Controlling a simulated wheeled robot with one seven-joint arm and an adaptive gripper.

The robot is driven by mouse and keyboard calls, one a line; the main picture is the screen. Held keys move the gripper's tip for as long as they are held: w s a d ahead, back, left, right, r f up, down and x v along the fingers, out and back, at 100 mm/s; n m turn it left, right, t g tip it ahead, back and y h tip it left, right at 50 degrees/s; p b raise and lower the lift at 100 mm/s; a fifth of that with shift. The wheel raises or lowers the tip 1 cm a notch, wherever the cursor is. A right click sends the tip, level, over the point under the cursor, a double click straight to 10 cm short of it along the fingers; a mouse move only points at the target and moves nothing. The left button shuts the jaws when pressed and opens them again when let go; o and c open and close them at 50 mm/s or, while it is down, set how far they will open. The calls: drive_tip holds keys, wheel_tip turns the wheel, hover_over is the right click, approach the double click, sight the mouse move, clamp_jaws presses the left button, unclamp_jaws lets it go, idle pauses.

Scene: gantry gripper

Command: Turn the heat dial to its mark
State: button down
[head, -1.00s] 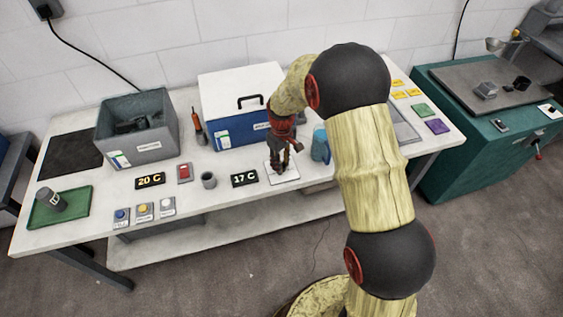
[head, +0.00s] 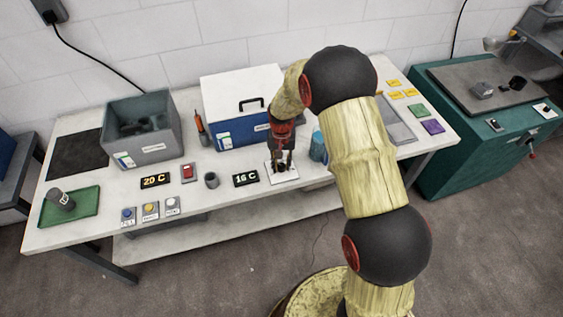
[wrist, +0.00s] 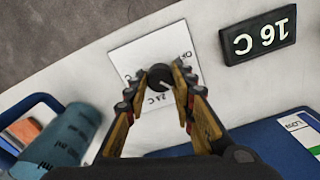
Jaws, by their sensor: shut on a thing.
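The heat dial is a dark round knob (wrist: 160,77) with a pale pointer line, on a white plate (wrist: 127,58) lettered "OFF" and "24 C". In the wrist view the pointer aims toward the lower right, away from the "24 C" lettering. My gripper (wrist: 161,82) has its fingertips around the knob and is shut on it. In the head view my gripper (head: 281,166) is over the white plate (head: 291,177), and the knob is mostly hidden. A black display (head: 246,179) left of the plate reads "16 C"; it also shows in the wrist view (wrist: 258,35).
Another display (head: 155,181) reads "20 C". A blue cylindrical item (head: 318,147) stands close on the right.

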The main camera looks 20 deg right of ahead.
sight(281, 165)
drive_tip(key=shift+m, duration=0.6)
drive_tip(key=c, duration=1.5)
unclamp_jaws()
wheel_tip(281, 165, up, 12)
